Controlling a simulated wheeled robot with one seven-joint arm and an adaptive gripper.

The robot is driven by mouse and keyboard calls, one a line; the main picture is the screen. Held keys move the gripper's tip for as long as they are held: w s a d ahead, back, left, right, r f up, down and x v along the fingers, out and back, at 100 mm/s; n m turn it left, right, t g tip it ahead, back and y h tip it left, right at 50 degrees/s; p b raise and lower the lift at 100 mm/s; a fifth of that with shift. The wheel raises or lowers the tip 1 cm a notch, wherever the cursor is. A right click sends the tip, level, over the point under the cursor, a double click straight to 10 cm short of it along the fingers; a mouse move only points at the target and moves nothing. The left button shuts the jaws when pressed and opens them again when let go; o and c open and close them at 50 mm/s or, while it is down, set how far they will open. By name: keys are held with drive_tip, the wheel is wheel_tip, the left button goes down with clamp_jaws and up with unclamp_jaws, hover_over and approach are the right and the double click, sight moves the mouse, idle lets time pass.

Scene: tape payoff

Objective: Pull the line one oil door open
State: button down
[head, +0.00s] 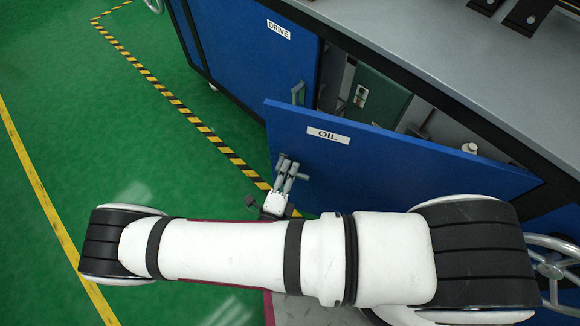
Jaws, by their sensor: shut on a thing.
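The blue oil door (400,160), marked with a white OIL label (328,135), stands partly open, swung out from the cabinet with its free edge at the left. My gripper (287,172) is at the front face of the door near its free edge, below and left of the label. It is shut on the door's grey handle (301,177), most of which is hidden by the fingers. My white arm crosses the lower part of the view and hides the floor in front of the door.
The blue DRIVE door (255,50) beside it is closed, with its own handle (298,92). Inside the opening are a green box (375,95) and a white-capped item (469,148). A grey worktop (430,50) lies above. A handwheel (555,268) is at right. Green floor (90,170) at left is clear.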

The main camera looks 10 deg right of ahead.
drive_tip(key=c, duration=1.7)
unclamp_jaws()
drive_tip(key=shift+a+f, duration=0.2)
drive_tip(key=shift+o, duration=0.5)
drive_tip(key=shift+r, duration=0.1)
drive_tip(key=v, duration=1.2)
